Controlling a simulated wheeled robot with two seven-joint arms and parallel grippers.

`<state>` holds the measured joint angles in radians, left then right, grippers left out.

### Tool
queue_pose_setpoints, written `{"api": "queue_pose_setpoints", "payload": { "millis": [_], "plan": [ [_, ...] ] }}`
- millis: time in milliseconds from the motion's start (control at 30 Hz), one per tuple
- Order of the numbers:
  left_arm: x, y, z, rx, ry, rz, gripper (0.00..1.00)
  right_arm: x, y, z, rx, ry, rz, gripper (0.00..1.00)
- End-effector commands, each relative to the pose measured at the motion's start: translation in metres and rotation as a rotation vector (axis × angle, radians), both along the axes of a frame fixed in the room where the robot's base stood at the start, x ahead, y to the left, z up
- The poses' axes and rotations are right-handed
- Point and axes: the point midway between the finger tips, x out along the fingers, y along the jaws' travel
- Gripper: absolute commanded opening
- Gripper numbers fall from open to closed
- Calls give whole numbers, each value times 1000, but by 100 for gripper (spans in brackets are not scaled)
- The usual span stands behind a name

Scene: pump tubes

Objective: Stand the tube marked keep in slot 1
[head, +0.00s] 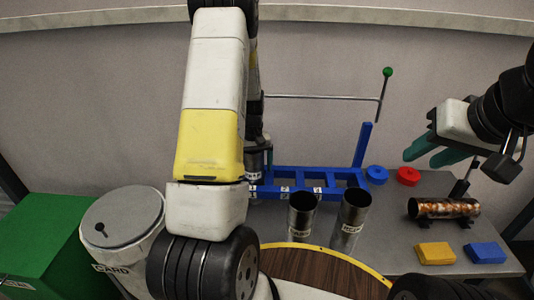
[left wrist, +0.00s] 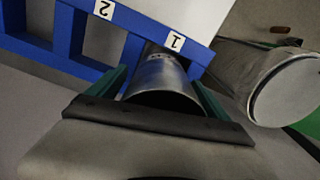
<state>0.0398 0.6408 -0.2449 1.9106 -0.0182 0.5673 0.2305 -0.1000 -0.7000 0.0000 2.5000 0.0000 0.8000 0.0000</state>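A metal tube (left wrist: 165,78) shows in the left wrist view with its open mouth toward the camera. Its far part runs behind the blue rail at label 1 of the rack (head: 300,180), so it appears to be at slot 1; its seating depth and marking are hidden. My left gripper (left wrist: 163,98) has a green finger on each side of this tube, seemingly closed on it. Two more dark metal tubes stand upright in front of the rack, a left one (head: 302,217) and a right one (head: 350,218); their labels are too small to read. My right gripper (head: 435,152) is open and empty at the right.
A tube filled with orange and white bits (head: 443,208) lies on a holder. Blue (head: 377,174) and red (head: 408,175) rings and yellow (head: 435,253) and blue (head: 485,252) blocks lie on the table. A white bin (head: 122,225) and green box (head: 45,240) stand left.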

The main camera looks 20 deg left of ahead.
Motion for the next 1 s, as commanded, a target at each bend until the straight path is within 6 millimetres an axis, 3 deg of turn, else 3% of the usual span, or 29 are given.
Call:
{"api": "queue_pose_setpoints", "payload": {
  "millis": [267, 700, 1000],
  "plan": [
    [1, 0, 14, 0, -3, -1, 89, 0, 0, 0, 0, 0, 0, 36],
    [1, 0, 102, 0, -4, 0, 89, 0, 0, 0, 0, 0, 0, 36],
    [-4, -6, 137, -11, -24, -13, 89, 0, 0, 0, 0, 0, 0, 36]
  ]
}}
